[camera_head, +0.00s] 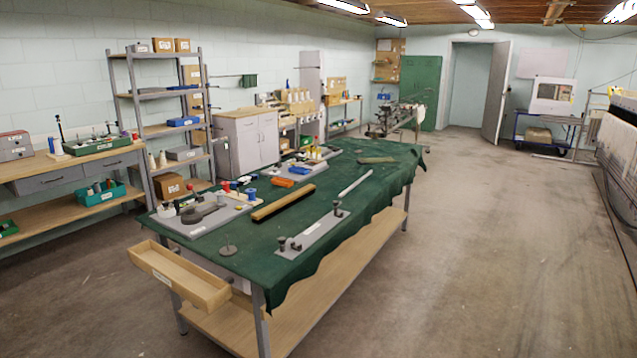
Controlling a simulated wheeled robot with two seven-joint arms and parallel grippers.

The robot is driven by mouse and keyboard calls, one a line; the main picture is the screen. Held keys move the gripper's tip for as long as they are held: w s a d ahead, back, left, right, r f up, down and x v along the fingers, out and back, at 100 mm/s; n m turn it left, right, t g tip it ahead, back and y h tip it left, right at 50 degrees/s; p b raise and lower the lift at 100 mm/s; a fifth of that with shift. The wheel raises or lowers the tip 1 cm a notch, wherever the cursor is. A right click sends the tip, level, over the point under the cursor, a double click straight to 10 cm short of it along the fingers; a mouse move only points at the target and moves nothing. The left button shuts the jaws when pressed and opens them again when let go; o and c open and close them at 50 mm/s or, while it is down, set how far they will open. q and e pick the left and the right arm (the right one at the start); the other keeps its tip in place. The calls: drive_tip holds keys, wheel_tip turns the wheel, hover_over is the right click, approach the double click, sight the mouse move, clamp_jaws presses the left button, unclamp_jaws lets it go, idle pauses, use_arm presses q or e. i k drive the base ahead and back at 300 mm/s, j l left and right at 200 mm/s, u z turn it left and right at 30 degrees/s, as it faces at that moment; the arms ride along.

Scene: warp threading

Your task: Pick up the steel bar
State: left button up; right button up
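A thin, pale silver bar, which looks like the steel bar (356,185), lies flat on the green-covered table (228,262), right of its middle. It lies at a slant, apart from the things around it. Neither of my grippers shows in the head view, so I cannot see whether they are open or shut.
A grey plate with dark knobs (308,234) lies nearer the front of the table. A long wooden strip (283,203) lies left of the bar. Trays with tools and spools line the table's left side. A wooden drawer (180,274) sticks out in front. The floor right of the table is clear.

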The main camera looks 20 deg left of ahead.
sight(358, 183)
drive_tip(key=i+l+u, duration=0.1)
drive_tip(key=i+u, duration=0.2)
drive_tip(key=i+l+u, duration=0.25)
drive_tip(key=i, duration=0.25)
drive_tip(key=i+l+u, duration=0.3)
drive_tip(key=i, duration=0.1)
